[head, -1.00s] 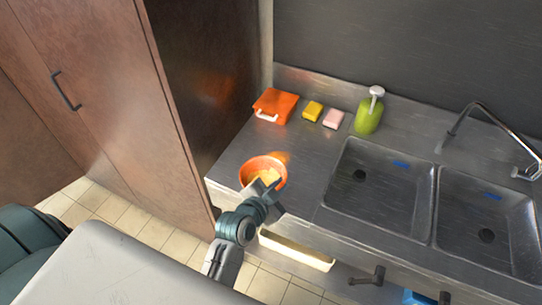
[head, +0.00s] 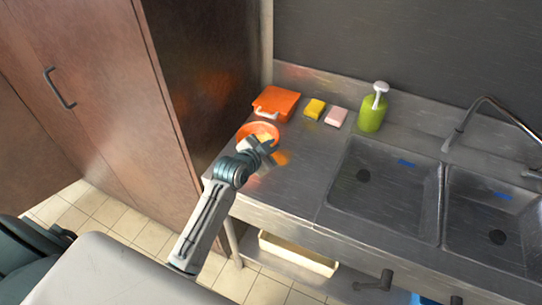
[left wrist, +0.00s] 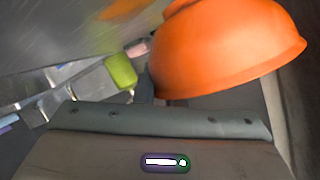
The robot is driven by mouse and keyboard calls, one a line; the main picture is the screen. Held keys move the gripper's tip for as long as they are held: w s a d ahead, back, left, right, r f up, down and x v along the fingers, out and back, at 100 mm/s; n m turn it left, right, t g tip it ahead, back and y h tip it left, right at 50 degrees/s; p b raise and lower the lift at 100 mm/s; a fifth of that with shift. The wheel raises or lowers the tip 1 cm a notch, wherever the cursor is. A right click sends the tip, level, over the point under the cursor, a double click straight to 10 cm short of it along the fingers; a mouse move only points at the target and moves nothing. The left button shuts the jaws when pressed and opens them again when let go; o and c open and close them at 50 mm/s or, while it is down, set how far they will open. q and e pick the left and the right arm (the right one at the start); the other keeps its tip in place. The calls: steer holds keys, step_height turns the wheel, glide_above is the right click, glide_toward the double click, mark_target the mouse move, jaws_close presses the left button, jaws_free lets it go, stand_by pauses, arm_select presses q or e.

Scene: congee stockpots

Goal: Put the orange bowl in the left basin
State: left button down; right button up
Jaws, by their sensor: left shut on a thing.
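The orange bowl (head: 254,128) is at the left end of the steel counter, just in front of the orange box. It also fills the upper right of the left wrist view (left wrist: 225,50). Something yellowish shows inside it. My left gripper (head: 265,148) is shut on the bowl's near side and partly hides it. The bowl looks held above the counter, but its height is hard to tell. The left basin (head: 385,205) is to the right of the bowl and looks empty apart from a blue mark on its wall. My right gripper is not in view.
An orange box (head: 277,101) with a white handle, a yellow sponge (head: 314,108), a pink sponge (head: 336,117) and a green soap dispenser (head: 372,112) stand along the back. The right basin (head: 490,225) and faucet (head: 485,101) are further right. Counter between bowl and left basin is clear.

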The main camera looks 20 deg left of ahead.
arm_select(q)
step_height(320, 180, down, 3)
steer(key=b, duration=0.2)
steer(key=shift+s+f+b, duration=0.1)
steer(key=shift+f+b, duration=0.05)
steer(key=shift+b, duration=0.2)
steer(key=c, duration=1.5)
jaws_free()
